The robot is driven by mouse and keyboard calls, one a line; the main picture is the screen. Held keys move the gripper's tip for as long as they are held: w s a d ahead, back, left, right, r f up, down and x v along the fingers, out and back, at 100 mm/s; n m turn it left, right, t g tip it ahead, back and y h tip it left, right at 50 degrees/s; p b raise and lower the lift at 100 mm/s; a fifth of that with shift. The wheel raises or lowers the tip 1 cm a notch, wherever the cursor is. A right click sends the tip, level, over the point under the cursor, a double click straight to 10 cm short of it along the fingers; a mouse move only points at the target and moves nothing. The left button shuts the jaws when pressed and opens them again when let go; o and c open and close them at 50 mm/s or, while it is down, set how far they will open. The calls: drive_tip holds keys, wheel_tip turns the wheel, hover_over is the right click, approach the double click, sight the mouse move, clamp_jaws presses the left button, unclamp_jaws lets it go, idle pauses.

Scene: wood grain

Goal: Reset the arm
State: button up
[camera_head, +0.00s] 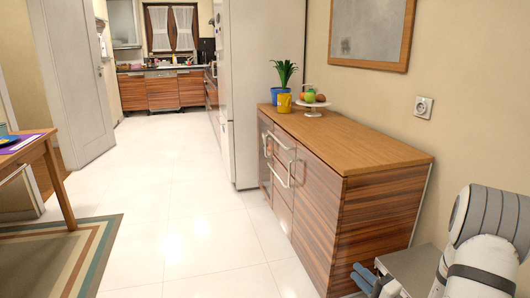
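My arm (487,235) is in the lower right corner, white and grey with a dark band. It is bent, in front of the right end of the wooden cabinet. My gripper (363,279) shows at the bottom edge, with blue-grey fingers low beside the cabinet's near corner. I see nothing held in it. The fingers are small and partly cut off by the frame edge, so I cannot tell how far apart they are.
A wooden cabinet (385,163) stands along the right wall, bearing a yellow cup (284,103), a potted plant (285,72) and a fruit stand (314,110). A table (38,152) and striped rug (60,262) are at left. The white tiled floor (185,200) between is clear.

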drive_tip(key=s+a+r+n+g+y+p, duration=0.35)
drive_tip(key=a+r+g+y+p, duration=0.2)
drive_tip(key=a+r, duration=0.55)
drive_tip(key=s+a+r+n+g+h+p, duration=0.4)
drive_tip(key=s+a+r+n+g+p, duration=0.3)
drive_tip(key=s+r+g+p, duration=0.45)
drive_tip(key=s+d+r+n+t+h+p, duration=0.1)
drive_tip(key=s+d+r+h+p, duration=0.2)
drive_tip(key=r, duration=0.6)
drive_tip(key=s+d+r+n+t+h+p, duration=0.1)
drive_tip(key=s+d+r+t+h+p, duration=0.1)
drive_tip(key=r+h+p, duration=0.5)
wheel_tip(320, 180, up, 3)
drive_tip(key=shift+s+d+r+h+p, duration=0.15)
drive_tip(key=shift+s+d+h+p, duration=0.25)
drive_tip(key=shift+s+p, duration=0.65)
drive_tip(key=shift+s, duration=0.1)
